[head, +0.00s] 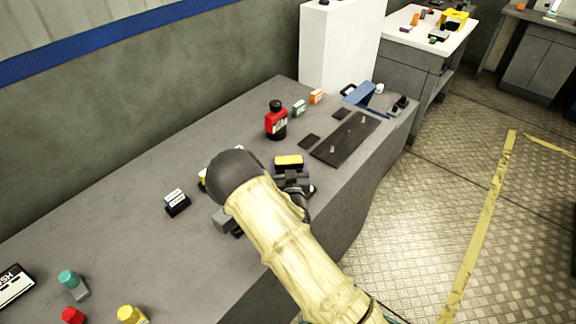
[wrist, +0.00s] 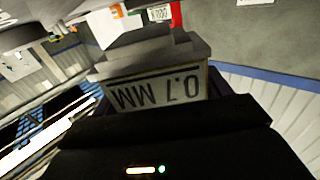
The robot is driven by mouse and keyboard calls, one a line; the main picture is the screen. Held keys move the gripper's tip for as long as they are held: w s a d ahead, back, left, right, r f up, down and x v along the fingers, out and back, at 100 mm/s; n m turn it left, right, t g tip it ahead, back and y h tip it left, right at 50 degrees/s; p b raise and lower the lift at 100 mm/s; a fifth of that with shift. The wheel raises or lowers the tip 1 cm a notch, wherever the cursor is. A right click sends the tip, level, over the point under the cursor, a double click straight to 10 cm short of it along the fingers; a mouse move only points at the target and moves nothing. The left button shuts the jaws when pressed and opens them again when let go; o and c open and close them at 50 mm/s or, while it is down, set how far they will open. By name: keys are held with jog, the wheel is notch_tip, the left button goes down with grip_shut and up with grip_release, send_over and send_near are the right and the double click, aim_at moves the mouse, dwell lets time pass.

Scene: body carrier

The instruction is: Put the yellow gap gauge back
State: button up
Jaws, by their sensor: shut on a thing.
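The yellow gap gauge (head: 289,160) is a small block with a yellow top and a dark lower part. My gripper (head: 292,178) is shut on it, above the grey bench. In the wrist view a pale face of the gauge (wrist: 158,92) reads "0.7 MM" upside down, close against my gripper. My arm and gripper hide part of the bench below, so I cannot tell the gauge's exact height. A dark flat plate (head: 345,141) with small upright pins lies beyond the gripper, and two small dark pads (head: 309,141) lie beside it.
A red bottle (head: 276,122), a green-and-white box (head: 299,108) and an orange box (head: 316,97) stand behind the gripper. A black-and-white block (head: 176,202) sits to the left. A blue object (head: 360,94) is at the far end. The bench's left middle is mostly clear.

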jog(key=shift+s+f, duration=0.1)
jog(key=shift+f, duration=0.15)
jog(key=shift+s+f+b, duration=0.1)
jog(key=shift+f+b, duration=0.05)
jog(key=shift+b, duration=0.2)
jog(key=o, duration=1.4)
jog(key=shift+s+f, duration=0.1)
jog(key=shift+f, duration=0.15)
jog(key=shift+r+p, duration=0.45)
jog(key=shift+p, duration=0.2)
jog(key=s+d+b, duration=0.1)
jog(key=s+b, duration=0.2)
jog(key=s, duration=0.8)
jog(key=shift+d+r, duration=0.25)
jog(key=shift+r, duration=0.15)
jog(key=shift+s+d, duration=0.1)
